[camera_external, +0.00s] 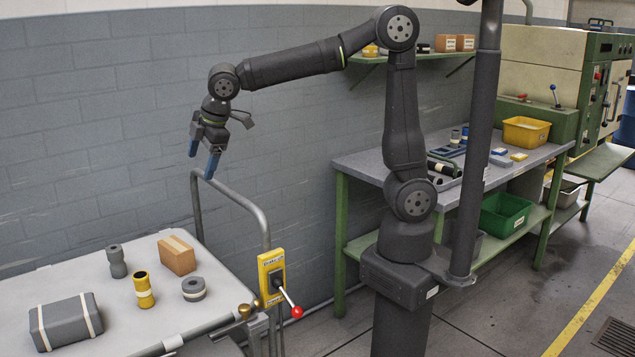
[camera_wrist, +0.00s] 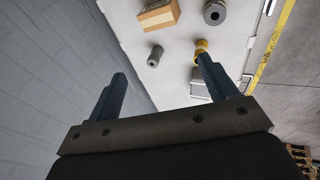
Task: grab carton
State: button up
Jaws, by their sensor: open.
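The carton (camera_external: 177,255) is a small brown box with a pale tape strip, lying on the light-topped table near its back edge. In the wrist view the carton (camera_wrist: 158,16) is at the top centre, partly cut off by the frame edge. My gripper (camera_external: 202,160) has two blue fingers spread apart, with nothing between them. It hangs well above the table, up and to the right of the carton in the external view. In the wrist view my gripper (camera_wrist: 161,70) has its fingers apart, with the carton beyond the fingertips.
A grey ribbed cylinder (camera_external: 117,262), a yellow cylinder (camera_external: 144,290), a grey ring-shaped part (camera_external: 194,289) and a strapped grey case (camera_external: 66,322) stand near the carton. A metal rail (camera_external: 238,200) and a yellow lever box (camera_external: 272,277) edge the table. A brick wall is behind.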

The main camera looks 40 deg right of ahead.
jog(key=shift+f, duration=0.1)
jog(key=m+h, duration=0.1)
jog(key=m, duration=1.5)
send_near(180, 245)
jog(key=shift+m+h, duration=0.3)
jog(key=x, duration=0.8)
jog(key=shift+s+a, duration=0.1)
jog(key=shift+a, duration=0.15)
jog(key=shift+t, duration=0.3)
jog(key=shift+a+x, duration=0.25)
jog(key=shift+x, duration=1.1)
jog(key=shift+a+x, duration=0.2)
jog(key=shift+x, duration=1.15)
jog(key=c, duration=1.3)
